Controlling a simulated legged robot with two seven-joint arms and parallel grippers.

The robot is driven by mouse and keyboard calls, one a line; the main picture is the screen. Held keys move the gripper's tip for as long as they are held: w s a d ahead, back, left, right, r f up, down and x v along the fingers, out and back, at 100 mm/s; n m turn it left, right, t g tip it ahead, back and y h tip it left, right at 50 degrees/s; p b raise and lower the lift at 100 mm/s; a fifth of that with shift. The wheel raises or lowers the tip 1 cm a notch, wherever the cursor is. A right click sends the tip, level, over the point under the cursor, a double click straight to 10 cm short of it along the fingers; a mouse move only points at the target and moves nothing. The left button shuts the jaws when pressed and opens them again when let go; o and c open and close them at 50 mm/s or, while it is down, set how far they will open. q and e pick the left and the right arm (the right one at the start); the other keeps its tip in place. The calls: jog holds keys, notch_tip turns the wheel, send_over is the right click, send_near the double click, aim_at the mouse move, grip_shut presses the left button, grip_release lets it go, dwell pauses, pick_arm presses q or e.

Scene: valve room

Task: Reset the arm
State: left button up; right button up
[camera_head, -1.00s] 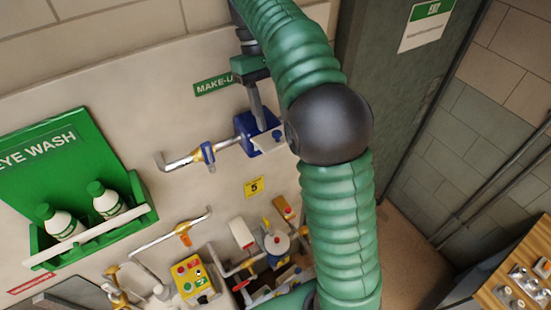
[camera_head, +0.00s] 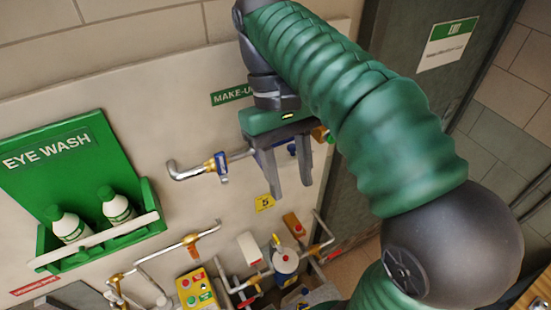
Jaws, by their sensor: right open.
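My right arm, in a green ribbed sleeve, crosses the head view from the lower right to the top middle. Its gripper (camera_head: 290,192) hangs in front of the wall with two grey fingers pointing down, apart and empty. The fingers overlap the pipe and blue fitting behind them, so that part is mostly hidden. I cannot tell how far the fingers are from the pipe. A silver pipe with a blue-handled valve (camera_head: 218,166) sticks out just left of the gripper. My left gripper is not in view.
A green eye wash station (camera_head: 75,195) with two bottles hangs at left. Below are pipes, a yellow button box (camera_head: 197,290) and a blue-and-white container (camera_head: 285,265). A yellow tag (camera_head: 265,203) is near the fingertips. A dark door with an exit sign (camera_head: 447,45) stands at right.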

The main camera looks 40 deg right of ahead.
jog(key=w+a+f+n+t, duration=0.1)
jog(key=w+f+t, duration=0.15)
jog(key=f, duration=0.55)
jog(key=w+a+f+t+h, duration=0.1)
jog(key=w+a+f, duration=0.15)
jog(key=f, duration=0.65)
jog(key=w+a+f+n+t, duration=0.1)
jog(key=w+f, duration=0.2)
jog(key=f, duration=0.5)
notch_tip(320, 180, down, 30)
jog(key=s+a+t+b, duration=0.1)
jog(key=t+b, duration=0.1)
jog(key=b, duration=2.2)
jog(key=shift+s+a+f+n, duration=0.15)
jog(key=shift+s+a+n, duration=0.1)
jog(key=shift+a+n, duration=0.05)
jog(key=shift+d, duration=0.1)
